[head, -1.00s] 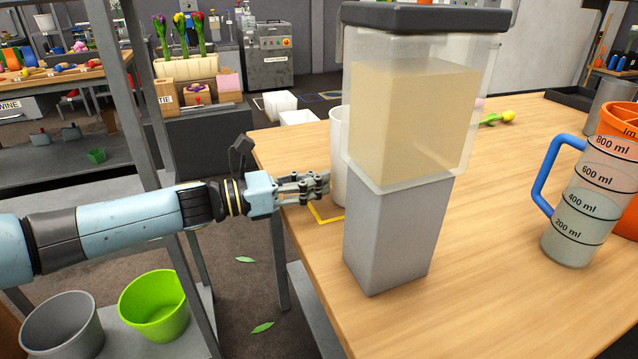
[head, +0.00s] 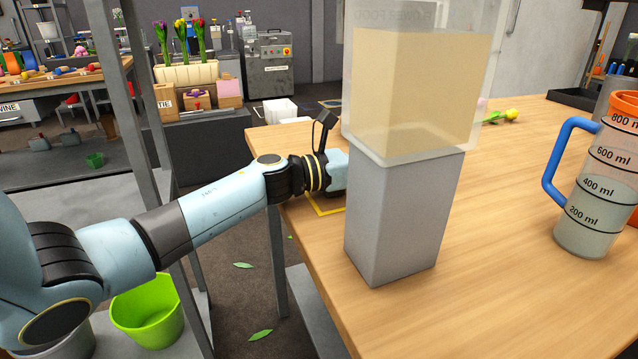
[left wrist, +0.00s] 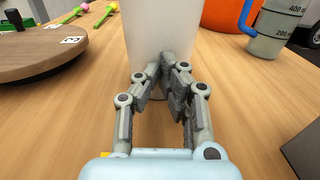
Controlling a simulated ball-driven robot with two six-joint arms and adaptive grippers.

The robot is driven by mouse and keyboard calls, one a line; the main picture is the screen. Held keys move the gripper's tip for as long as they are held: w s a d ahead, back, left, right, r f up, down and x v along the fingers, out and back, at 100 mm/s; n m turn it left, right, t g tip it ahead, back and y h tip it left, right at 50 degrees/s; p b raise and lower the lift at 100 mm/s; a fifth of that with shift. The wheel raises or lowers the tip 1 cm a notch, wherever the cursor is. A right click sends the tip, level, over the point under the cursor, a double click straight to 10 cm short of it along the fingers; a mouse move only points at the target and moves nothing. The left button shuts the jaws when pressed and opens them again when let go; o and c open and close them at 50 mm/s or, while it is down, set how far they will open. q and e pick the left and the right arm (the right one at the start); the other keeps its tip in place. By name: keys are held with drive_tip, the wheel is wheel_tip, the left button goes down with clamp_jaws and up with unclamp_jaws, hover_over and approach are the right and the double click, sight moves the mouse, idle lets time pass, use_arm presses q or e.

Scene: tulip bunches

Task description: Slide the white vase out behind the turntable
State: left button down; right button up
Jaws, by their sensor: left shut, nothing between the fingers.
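The white vase (left wrist: 160,30) stands upright on the table in the left wrist view, straight ahead of my left gripper (left wrist: 166,68). The gripper's fingers are shut and empty, with their tips at the vase's near side, low down; I cannot tell whether they touch it. The round brown turntable (left wrist: 60,50) is to the left of the vase in that view. In the head view the vase, the turntable and my left fingers are hidden behind the dispenser (head: 400,215); only the left wrist shows beside it. My right gripper is in neither view.
The dispenser's grey base stands close to my left wrist. A measuring jug (head: 595,190) with a blue handle is at the right. A yellow tulip (head: 505,116) lies far back. The wooden table's (head: 510,260) front is clear.

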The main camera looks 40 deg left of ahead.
use_arm(q)
drive_tip(key=b+x, duration=0.2)
drive_tip(key=x, duration=0.6)
drive_tip(key=shift+w+f, duration=0.1)
drive_tip(key=shift+w+d, duration=0.25)
drive_tip(key=shift+w, duration=0.05)
drive_tip(key=shift+s+a, duration=0.1)
